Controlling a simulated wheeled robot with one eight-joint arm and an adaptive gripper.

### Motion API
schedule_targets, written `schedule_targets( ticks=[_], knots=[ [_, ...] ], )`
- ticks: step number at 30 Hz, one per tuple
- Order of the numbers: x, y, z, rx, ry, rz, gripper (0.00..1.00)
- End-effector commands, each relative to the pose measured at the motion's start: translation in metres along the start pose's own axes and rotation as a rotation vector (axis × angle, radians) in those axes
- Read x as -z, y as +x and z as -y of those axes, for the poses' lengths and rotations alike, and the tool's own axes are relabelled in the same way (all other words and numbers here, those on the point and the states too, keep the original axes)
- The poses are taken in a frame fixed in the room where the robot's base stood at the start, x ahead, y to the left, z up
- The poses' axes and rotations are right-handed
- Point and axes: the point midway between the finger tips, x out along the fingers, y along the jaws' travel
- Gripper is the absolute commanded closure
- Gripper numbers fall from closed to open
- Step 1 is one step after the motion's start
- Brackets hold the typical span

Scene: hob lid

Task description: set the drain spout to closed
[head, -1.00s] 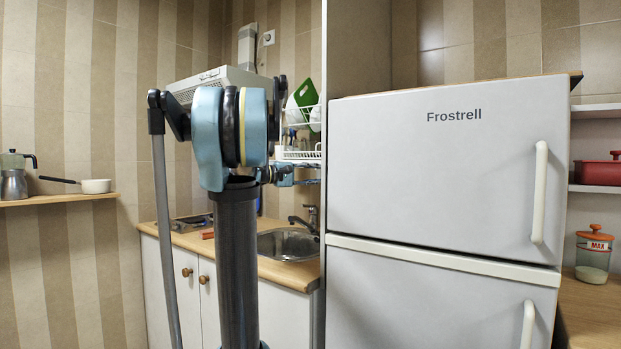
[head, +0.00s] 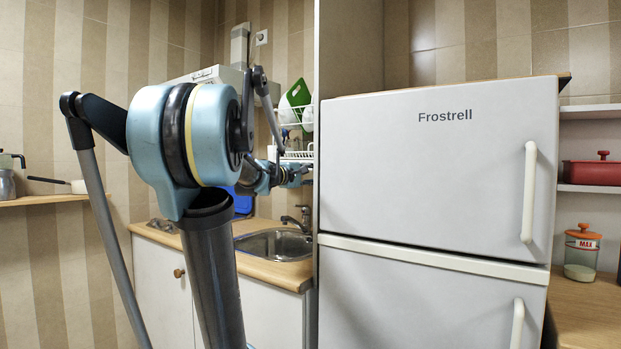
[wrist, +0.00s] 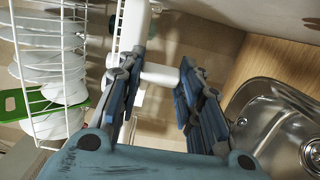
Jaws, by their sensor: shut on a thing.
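In the wrist view, the white drain spout (wrist: 160,75) is a short rounded bar beside the end of the white drip tray (wrist: 131,28). My gripper (wrist: 161,68) has one finger on each side of it and is shut on it. In the head view, my gripper (head: 292,173) is at the tray below the dish rack (head: 298,116), left of the fridge's tall side panel. The spout cannot be made out there.
White plates (wrist: 50,72) and a green board (wrist: 20,105) stand in the rack close to my gripper. A steel sink (wrist: 285,125) lies in the wooden counter below. The white fridge (head: 435,185) stands to the right.

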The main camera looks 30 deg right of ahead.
Motion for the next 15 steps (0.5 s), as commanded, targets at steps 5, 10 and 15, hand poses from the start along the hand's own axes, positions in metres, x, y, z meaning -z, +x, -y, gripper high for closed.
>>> schedule_targets(
  ticks=[5, 10, 15],
  knots=[
    [-0.0011, -0.0005, 0.0025, 0.003, 0.003, 0.002, 0.91],
    [-0.001, -0.0005, 0.0024, 0.003, 0.003, 0.002, 0.51],
    [-0.0006, -0.0003, 0.0015, 0.002, 0.002, 0.001, 0.46]
  ],
)
